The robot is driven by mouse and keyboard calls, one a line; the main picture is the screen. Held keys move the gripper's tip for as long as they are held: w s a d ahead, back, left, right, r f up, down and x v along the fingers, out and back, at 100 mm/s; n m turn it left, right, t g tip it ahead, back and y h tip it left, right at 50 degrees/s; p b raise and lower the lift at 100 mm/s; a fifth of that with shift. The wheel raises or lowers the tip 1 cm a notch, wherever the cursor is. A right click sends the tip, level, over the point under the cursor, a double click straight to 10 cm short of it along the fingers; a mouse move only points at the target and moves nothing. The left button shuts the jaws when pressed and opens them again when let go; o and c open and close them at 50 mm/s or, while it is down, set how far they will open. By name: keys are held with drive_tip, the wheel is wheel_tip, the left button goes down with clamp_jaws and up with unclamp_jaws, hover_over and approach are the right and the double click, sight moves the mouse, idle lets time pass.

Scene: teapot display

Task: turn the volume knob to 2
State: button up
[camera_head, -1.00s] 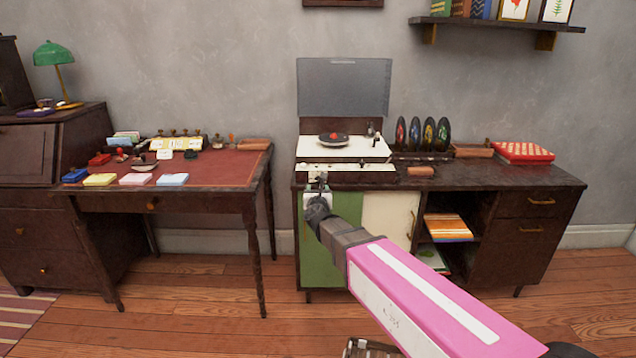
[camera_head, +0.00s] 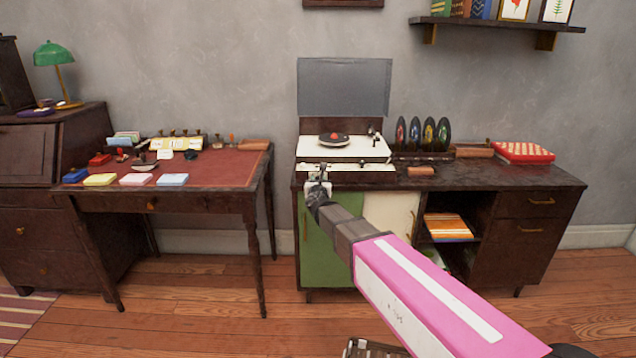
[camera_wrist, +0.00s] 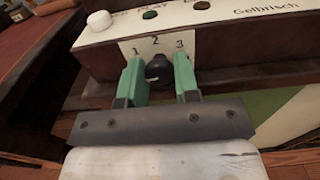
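The knob's pointer mark cannot be made out. In the head view my gripper (camera_head: 319,176) is at the left front of the record player (camera_head: 345,150), and the knob is too small to tell there.
A white knob (camera_wrist: 99,20) and small round green and brown controls sit higher on the panel. The player's lid (camera_head: 344,88) is raised. The cabinet (camera_head: 500,180) bears a record rack (camera_head: 422,145) to the right. A desk (camera_head: 225,172) stands to the left.

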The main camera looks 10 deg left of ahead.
drive_tip(key=shift+m, duration=0.8)
drive_tip(key=o, duration=0.9)
drive_tip(key=shift+s, duration=0.1)
drive_tip(key=v, duration=1)
drive_tip(key=shift+s, duration=0.35)
